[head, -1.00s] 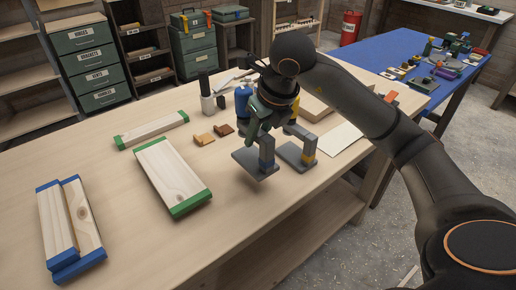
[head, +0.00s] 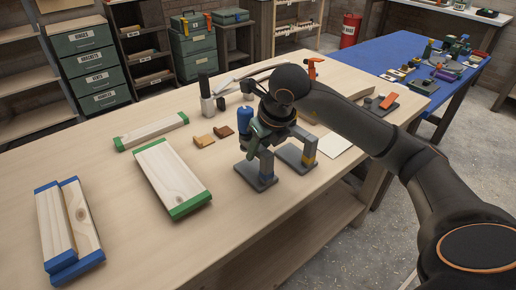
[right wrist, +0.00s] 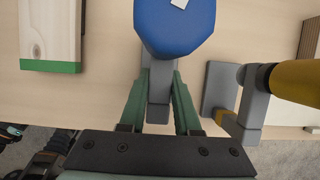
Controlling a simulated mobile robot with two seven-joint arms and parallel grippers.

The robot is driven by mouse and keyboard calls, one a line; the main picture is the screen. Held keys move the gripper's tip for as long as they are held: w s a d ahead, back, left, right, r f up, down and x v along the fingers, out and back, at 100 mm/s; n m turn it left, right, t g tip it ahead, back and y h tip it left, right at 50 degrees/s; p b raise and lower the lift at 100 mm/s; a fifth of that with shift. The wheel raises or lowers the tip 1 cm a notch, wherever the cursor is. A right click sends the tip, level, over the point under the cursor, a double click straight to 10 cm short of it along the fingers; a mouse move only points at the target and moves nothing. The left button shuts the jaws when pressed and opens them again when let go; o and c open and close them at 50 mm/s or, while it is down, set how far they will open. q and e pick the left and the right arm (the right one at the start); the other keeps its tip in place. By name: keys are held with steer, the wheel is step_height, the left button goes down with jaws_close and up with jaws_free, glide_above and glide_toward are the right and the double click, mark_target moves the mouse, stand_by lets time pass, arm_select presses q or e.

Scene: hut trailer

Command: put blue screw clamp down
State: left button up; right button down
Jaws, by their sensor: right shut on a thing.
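The blue screw clamp has a blue handle (head: 244,118) and a grey base plate (head: 256,177). It stands upright, its plate level and seemingly on the wooden bench top. My right gripper (head: 265,134) is shut on the clamp's grey body from above. In the right wrist view the two green fingers (right wrist: 158,98) are on either side of the grey body, and the blue handle (right wrist: 175,25) shows beyond them. The contact of plate and bench is hidden there. My left gripper is not in view.
A yellow-marked clamp (head: 297,158) stands close on the right. Green-ended boards (head: 172,175) and blue-ended boards (head: 70,229) lie left on the bench (head: 120,215). Small brown blocks (head: 204,140) lie behind. The bench's front edge is near; bare bench shows left of the clamp.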

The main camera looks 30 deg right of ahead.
steer(key=c, duration=0.6)
jaws_free()
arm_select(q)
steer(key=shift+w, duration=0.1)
arm_select(e)
steer(key=shift+s+r, duration=0.1)
steer(key=shift+r, duration=0.35)
arm_select(q)
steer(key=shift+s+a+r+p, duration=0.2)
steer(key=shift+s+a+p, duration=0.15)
steer(key=shift+p, duration=0.3)
arm_select(e)
steer(key=v, duration=1.1)
steer(key=shift+s+r, duration=0.1)
steer(key=shift+r, duration=0.1)
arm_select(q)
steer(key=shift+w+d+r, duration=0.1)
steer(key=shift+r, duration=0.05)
